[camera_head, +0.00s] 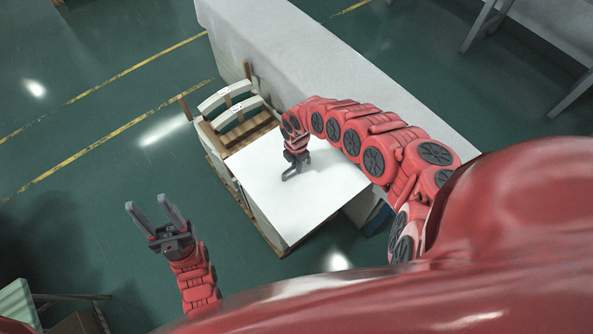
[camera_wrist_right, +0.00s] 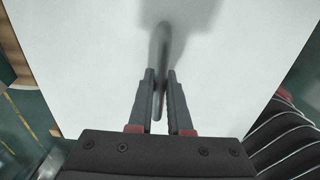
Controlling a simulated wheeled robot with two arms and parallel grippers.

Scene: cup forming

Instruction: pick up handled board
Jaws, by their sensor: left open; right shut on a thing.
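The handled board (camera_head: 266,212) is a large white flat panel near the middle of the head view, on top of a pale box-like stack. Its dark grey handle (camera_wrist_right: 163,40) stands near the panel's middle in the right wrist view. My right gripper (camera_head: 290,171) reaches down over the panel and is shut on the handle, its two fingers (camera_wrist_right: 161,74) on either side of the bar. The gripper hides part of the handle. Whether the panel is lifted off what is under it, I cannot tell. My left gripper (camera_head: 146,203) is open and empty, away to the left over the floor.
A wooden rack with white curved pieces (camera_head: 236,108) stands just beyond the panel. A long pale table (camera_head: 285,45) runs behind and to the right. A dark blue object (camera_head: 378,219) is at the panel's right. Green floor (camera_head: 110,140) with yellow lines is open at the left.

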